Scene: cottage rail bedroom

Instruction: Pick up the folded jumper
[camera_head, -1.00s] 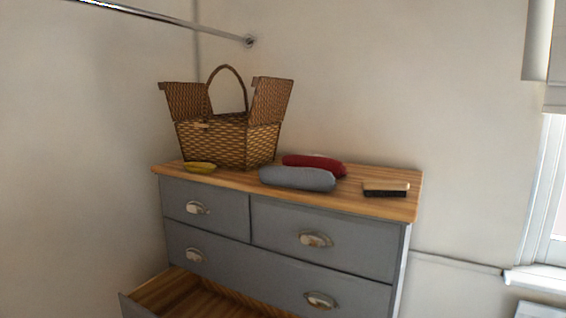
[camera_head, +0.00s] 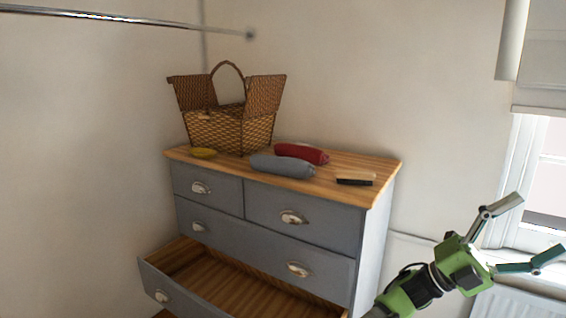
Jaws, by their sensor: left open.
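Two soft, rolled or folded knit bundles lie side by side on the dresser top: a grey one (camera_head: 283,166) in front and a dark red one (camera_head: 302,153) just behind it. I cannot tell which is the folded jumper. My left gripper (camera_head: 541,222) is at the lower right, its two fingers spread wide and empty. It is well to the right of the dresser, apart from both bundles, and points up and right toward the window. My right gripper is not in view.
The grey dresser with a wooden top (camera_head: 340,163) has a lower drawer (camera_head: 235,282) pulled out, empty where visible. A wicker basket (camera_head: 228,130) with raised lids stands at the back left. A rail (camera_head: 120,18) crosses the upper left.

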